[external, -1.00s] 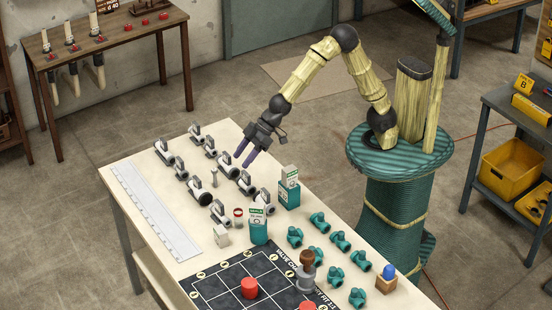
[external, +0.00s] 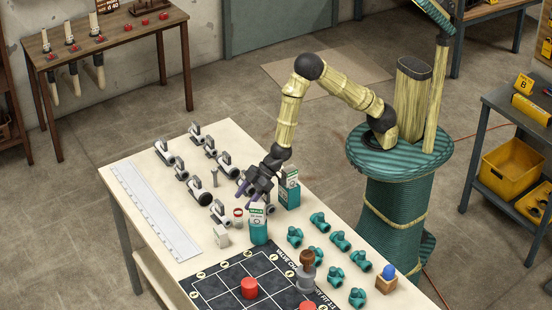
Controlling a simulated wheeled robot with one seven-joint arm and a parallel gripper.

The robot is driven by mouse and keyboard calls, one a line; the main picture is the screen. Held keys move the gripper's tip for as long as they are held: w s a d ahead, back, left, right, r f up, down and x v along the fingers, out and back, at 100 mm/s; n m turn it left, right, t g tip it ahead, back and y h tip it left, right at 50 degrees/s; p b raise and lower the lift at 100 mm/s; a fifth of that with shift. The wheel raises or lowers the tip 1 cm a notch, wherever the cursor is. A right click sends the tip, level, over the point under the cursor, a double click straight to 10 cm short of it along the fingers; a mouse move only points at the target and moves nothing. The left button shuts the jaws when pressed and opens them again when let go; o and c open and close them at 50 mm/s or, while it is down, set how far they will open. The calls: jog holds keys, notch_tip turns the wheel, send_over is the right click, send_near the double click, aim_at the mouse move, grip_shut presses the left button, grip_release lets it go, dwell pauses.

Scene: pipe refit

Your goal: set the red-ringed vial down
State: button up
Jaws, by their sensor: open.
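The red-ringed vial (external: 238,218) is a small pale piece with a red band near its top. It appears upright on the light table (external: 125,168), between a white cube and a teal holder with a white-and-green card. My gripper (external: 243,202) is open, with its dark fingers pointing down to the left just above and behind the vial. Nothing shows between the fingers. I cannot tell whether a finger touches the vial or the card.
The teal holder (external: 259,232) stands close on the right and the white cube (external: 221,236) close in front. Grey valves (external: 199,192) crowd the left and back, teal valves (external: 336,275) the right. A black grid board (external: 215,287) lies in front. A white ruler (external: 150,210) lies along the left edge.

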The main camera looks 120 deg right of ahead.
aim_at(240, 210)
notch_tip(240, 210, down, 3)
jog(key=shift+r, duration=0.2)
jog(key=shift+p+x, duration=0.45)
jog(key=shift+x, duration=2.05)
jog(key=c, duration=1.2)
jog(key=shift+o, duration=0.2)
notch_tip(240, 210, up, 10)
jog(key=shift+r+b, duration=0.1)
jog(key=shift+b, duration=0.65)
